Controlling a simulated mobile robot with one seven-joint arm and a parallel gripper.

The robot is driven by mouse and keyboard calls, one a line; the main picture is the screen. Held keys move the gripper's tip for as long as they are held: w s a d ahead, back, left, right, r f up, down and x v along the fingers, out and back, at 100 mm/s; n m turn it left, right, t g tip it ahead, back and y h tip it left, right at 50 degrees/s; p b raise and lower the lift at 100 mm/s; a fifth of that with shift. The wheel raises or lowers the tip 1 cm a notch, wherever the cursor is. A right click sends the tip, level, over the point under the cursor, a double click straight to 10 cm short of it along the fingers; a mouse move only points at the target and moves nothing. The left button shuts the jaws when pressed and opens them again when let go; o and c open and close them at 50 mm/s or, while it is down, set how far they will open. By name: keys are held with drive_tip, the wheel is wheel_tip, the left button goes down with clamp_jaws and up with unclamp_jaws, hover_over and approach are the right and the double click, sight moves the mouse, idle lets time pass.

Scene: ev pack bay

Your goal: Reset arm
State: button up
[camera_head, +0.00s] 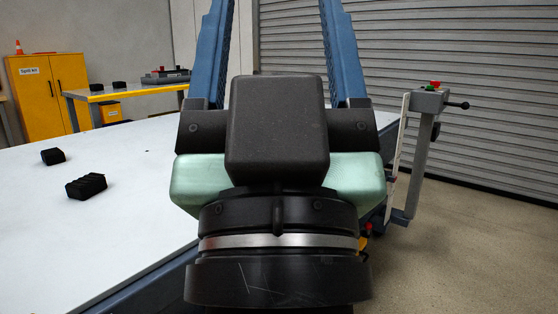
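My gripper (278,30) fills the middle of the view, seen from behind its dark wrist and pale green housing. Its two long blue fingers stand up and stay well apart, with only wall and shutter showing between them. The fingertips run out of the top of the picture. I see nothing held between the visible parts of the fingers. The gripper is in front of the right side of a white-topped table (110,235) and hides part of it.
Two black blocks (86,186) (53,156) lie on the white table at left. Behind stand a yellow workbench (130,94) and a yellow cabinet (50,88). A grey post with red and green buttons (424,150) stands at right. Floor at far right is clear.

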wheel_tip(320, 180, up, 39)
drive_tip(key=p, duration=3.8)
drive_tip(key=shift+s+f, duration=0.15)
drive_tip(key=shift+s, duration=0.15)
